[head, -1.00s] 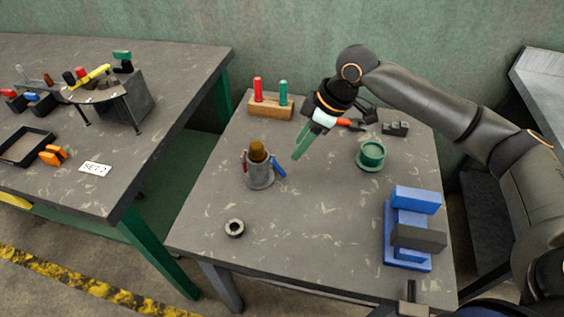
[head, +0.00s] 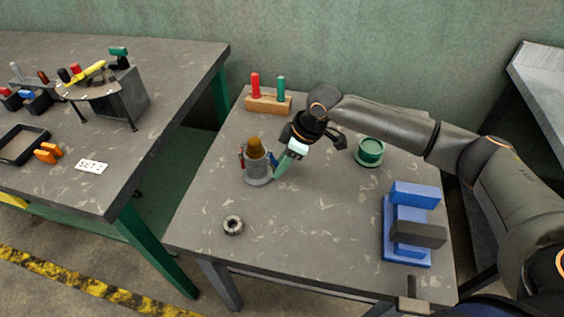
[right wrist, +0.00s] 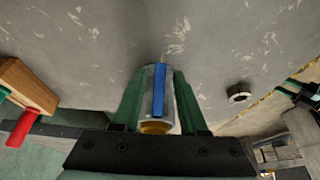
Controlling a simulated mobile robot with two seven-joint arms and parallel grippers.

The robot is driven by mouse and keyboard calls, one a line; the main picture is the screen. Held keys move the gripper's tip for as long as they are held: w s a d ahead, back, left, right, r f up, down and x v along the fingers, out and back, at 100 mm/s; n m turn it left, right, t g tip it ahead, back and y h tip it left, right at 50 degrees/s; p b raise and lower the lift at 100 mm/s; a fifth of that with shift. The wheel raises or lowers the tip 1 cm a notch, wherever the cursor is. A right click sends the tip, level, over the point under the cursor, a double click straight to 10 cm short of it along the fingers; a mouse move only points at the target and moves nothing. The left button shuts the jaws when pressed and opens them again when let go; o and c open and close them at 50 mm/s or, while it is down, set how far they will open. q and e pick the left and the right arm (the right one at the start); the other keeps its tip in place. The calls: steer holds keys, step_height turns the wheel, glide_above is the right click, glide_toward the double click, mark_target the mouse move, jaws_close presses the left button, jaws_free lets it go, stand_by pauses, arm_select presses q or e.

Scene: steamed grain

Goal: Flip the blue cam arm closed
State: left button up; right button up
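A grey cylindrical coupling (head: 257,174) with a brown plug (head: 255,148) in its top stands upright on the table. A red cam arm (head: 241,160) is on its left side and the blue cam arm (head: 273,158) on its right. My right gripper (head: 278,174) is beside the blue arm and partly hides it. In the right wrist view, the green fingers (right wrist: 158,75) are apart, one on each side of the coupling, with the blue arm (right wrist: 159,92) between them. Contact cannot be told. My left gripper is not in view.
A green round part (head: 369,152) and a blue fixture with a grey block (head: 408,225) stand to the right. A dark ring (head: 233,225) lies near the front. A wooden block (head: 268,104) with red and green pegs stands behind.

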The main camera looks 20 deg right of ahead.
jaws_close()
stand_by(0.4)
steer(key=shift+a+f+t+y, duration=0.1)
steer(key=shift+f+t+y, duration=0.2)
steer(key=shift+y, duration=0.2)
steer(key=shift+a+f+y, duration=0.1)
steer(key=shift+f+y, duration=0.05)
steer(key=shift+y, duration=0.25)
steer(key=shift+w+a+f+t+y+b, duration=0.1)
steer(key=shift+w+f+t+y+b, duration=0.1)
steer(key=shift+t+y+b, duration=0.35)
steer(key=shift+a+r+t+y, duration=0.1)
steer(key=shift+t+y, duration=0.15)
steer(key=shift+t, duration=0.1)
steer(key=shift+r, duration=0.1)
steer(key=shift+o, duration=0.7)
jaws_free()
